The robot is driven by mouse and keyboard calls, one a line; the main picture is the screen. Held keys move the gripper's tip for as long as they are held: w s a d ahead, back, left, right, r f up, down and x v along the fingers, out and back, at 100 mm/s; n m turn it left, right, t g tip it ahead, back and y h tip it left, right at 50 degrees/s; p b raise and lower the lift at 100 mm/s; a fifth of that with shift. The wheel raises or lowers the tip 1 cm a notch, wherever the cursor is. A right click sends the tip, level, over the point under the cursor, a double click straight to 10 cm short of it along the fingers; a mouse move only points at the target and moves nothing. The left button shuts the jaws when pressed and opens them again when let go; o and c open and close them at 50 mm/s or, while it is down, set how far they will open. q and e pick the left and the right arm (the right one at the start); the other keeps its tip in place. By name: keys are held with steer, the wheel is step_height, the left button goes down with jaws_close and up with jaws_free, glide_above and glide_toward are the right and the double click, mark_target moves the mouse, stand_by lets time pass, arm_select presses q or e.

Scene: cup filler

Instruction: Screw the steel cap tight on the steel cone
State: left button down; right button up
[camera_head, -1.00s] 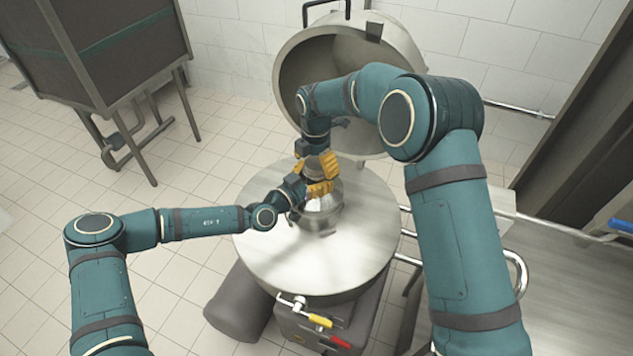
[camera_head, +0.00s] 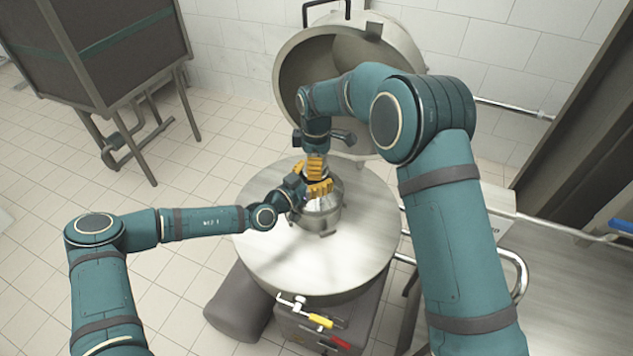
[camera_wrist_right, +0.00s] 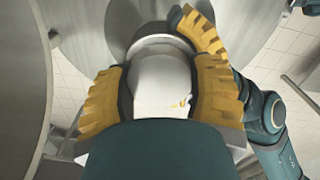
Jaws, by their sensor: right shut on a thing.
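The steel cone (camera_head: 321,214) stands upright on the round steel lid of the vessel. My right gripper (camera_head: 315,168) is above the cone, pointing down. In the right wrist view its yellow fingers are shut on the sides of the round steel cap (camera_wrist_right: 160,80). In the head view the cap is mostly hidden by the fingers. My left gripper (camera_head: 318,188) comes in from the left, with a yellow finger at the cone's upper part, just below the right gripper. Its other finger is hidden, so its grip cannot be told. Whether the cap touches the cone's threads is hidden.
The round steel lid (camera_head: 270,245) has free room around the cone. A large open steel cover (camera_head: 400,45) stands behind the right arm. Levers with yellow and red handles (camera_head: 320,321) are at the front. Pipe rails (camera_head: 510,265) run at the right.

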steer(key=m, duration=0.7)
steer(key=shift+m, duration=0.4)
steer(key=m, duration=0.5)
steer(key=shift+m, duration=0.4)
steer(key=m, duration=0.5)
steer(key=shift+m, duration=0.4)
steer(key=m, duration=0.6)
steer(key=o, duration=1.4)
steer(key=shift+r, duration=0.1)
